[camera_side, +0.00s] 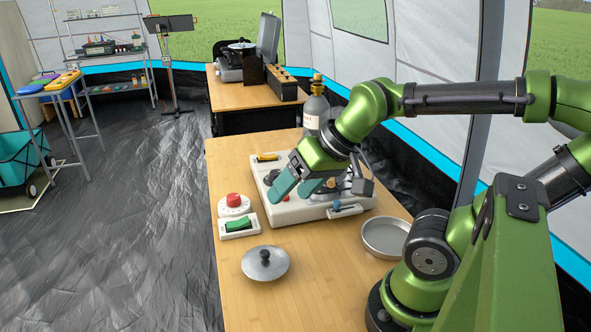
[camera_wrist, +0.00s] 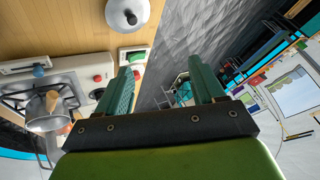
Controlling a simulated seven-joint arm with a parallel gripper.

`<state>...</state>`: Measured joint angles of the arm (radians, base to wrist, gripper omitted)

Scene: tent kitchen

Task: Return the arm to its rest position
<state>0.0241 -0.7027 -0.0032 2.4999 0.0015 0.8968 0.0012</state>
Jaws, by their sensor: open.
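My arm is green and reaches from the right over the table in the side view. My gripper (camera_side: 289,190) has teal fingers and hangs over the white stove unit (camera_side: 300,213), pointing down and to the left. In the wrist view my gripper (camera_wrist: 165,82) shows its two fingers spread apart with nothing between them. Beyond the fingertips are the table's edge and the dark floor. The arm hides part of the stove in the side view.
On the wooden table (camera_side: 228,170) stand a red button (camera_side: 233,200), a green switch (camera_side: 238,226), a pot lid (camera_side: 265,262), a round metal pan (camera_side: 385,237) and a gas bottle (camera_side: 316,108). A metal pot (camera_wrist: 50,112) sits on the stove. A second table (camera_side: 229,95) stands behind.

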